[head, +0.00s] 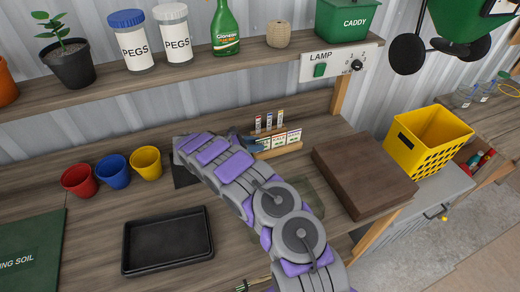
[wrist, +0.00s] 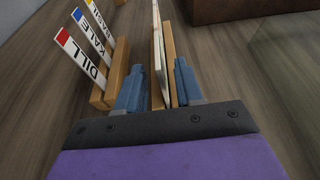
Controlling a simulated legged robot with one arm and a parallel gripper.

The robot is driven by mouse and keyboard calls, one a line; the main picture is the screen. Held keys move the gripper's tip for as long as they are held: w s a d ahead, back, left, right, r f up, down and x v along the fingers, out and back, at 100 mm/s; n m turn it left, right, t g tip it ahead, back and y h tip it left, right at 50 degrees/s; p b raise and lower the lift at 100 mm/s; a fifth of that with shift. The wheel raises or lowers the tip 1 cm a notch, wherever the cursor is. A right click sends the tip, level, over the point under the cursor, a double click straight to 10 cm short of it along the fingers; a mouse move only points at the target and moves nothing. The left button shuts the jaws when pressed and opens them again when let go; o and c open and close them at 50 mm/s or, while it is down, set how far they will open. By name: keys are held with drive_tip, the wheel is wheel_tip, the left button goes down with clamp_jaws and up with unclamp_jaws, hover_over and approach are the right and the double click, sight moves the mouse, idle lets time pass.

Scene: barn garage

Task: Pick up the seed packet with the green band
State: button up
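Several small seed packets (head: 279,141) stand in a low wooden rack (head: 283,150) on the bench; their band colours are too small to tell apart surely. My gripper (head: 256,143) is at the left end of this row in the head view, partly hidden by my arm. In the wrist view, the white packets (wrist: 157,45) show edge-on beside a wooden strip of the rack (wrist: 170,60). My gripper's two blue fingers (wrist: 160,88) are apart, one on each side of the packets and strip. No band shows in the wrist view, and a firm hold is not visible.
Plant labels, including DILL (wrist: 82,53) and KALE, stand in a wooden block (wrist: 110,85) left of the fingers. A brown block (head: 365,170) lies to the right. Three cups, including a blue one (head: 113,171), and a black tray (head: 167,240) are at left.

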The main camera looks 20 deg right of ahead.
sight(264, 143)
drive_tip(key=x, duration=0.4)
drive_tip(key=shift+d+r, duration=0.15)
drive_tip(key=shift+r, duration=0.05)
drive_tip(key=shift+a, duration=0.8)
drive_tip(key=c, duration=0.7)
drive_tip(key=shift+d, duration=0.6)
clamp_jaws()
